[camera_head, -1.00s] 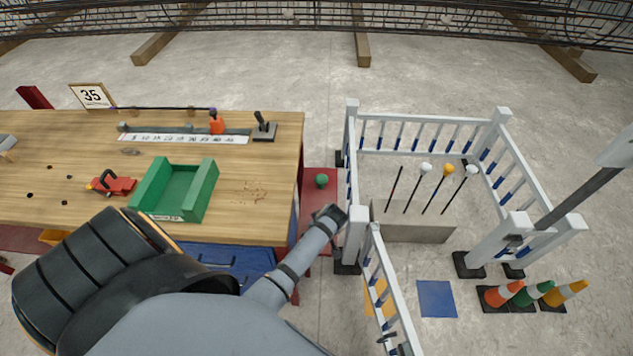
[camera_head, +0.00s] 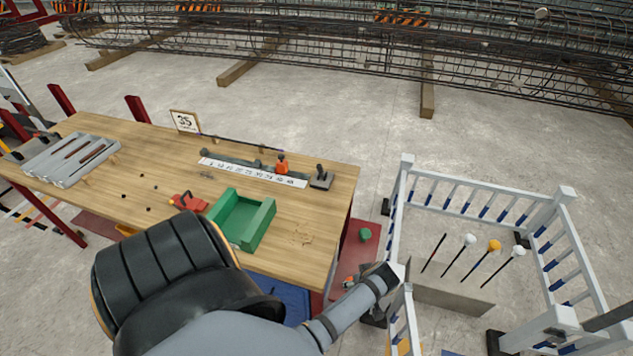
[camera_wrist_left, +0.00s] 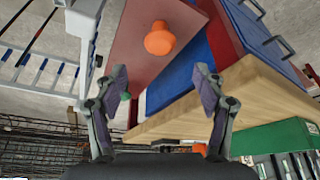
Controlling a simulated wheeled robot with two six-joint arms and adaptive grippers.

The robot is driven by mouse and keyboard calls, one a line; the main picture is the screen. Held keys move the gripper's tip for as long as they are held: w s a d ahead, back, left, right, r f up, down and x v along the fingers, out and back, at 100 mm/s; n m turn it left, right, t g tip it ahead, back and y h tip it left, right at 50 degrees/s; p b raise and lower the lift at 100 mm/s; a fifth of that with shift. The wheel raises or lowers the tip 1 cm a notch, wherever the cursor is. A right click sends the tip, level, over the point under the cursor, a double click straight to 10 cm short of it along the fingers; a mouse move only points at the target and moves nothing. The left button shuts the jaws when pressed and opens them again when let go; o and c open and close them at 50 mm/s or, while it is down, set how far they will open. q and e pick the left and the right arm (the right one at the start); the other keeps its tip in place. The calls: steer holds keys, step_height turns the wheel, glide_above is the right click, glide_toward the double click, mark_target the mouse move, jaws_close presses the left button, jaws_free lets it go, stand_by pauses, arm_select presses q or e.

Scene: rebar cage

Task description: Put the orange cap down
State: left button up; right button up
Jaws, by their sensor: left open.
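The orange cap (camera_wrist_left: 159,39) shows in the left wrist view on the dull red platform (camera_wrist_left: 135,70), apart from my fingers. My left gripper (camera_wrist_left: 160,72) is open and empty, with its two fingers spread on either side below the cap in that picture. In the head view my left arm reaches down by the platform (camera_head: 370,244), and a small orange-red spot (camera_head: 348,282) beside it may be the cap, mostly hidden. A green cap (camera_head: 365,236) stands farther back on the same platform. My right gripper is not in view.
The wooden table (camera_head: 310,255) stands left of the platform, holding a green tray (camera_head: 262,226), a red tool (camera_head: 188,203) and a small orange figure (camera_head: 282,165). A white railing (camera_head: 400,215) stands close on the right, around several rods with coloured heads.

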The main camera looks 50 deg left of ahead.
arm_select(q)
steer(key=s+f+m+h, duration=0.3)
steer(key=s+f+m, duration=0.6)
steer(key=s+f, duration=1.15)
steer(key=s+a+f+m, duration=0.1)
steer(key=s+a+f, duration=0.1)
steer(key=s, duration=0.4)
steer(key=s+a+f+m, duration=0.2)
steer(key=s, duration=0.4)
steer(key=shift+f+m+g, duration=0.25)
steer(key=shift+m+g, duration=0.05)
steer(key=shift+g, duration=0.1)
step_height(320, 180, down, 7)
steer(key=b, duration=0.6)
steer(key=shift+r+b, duration=0.2)
steer(key=shift+b, duration=0.1)
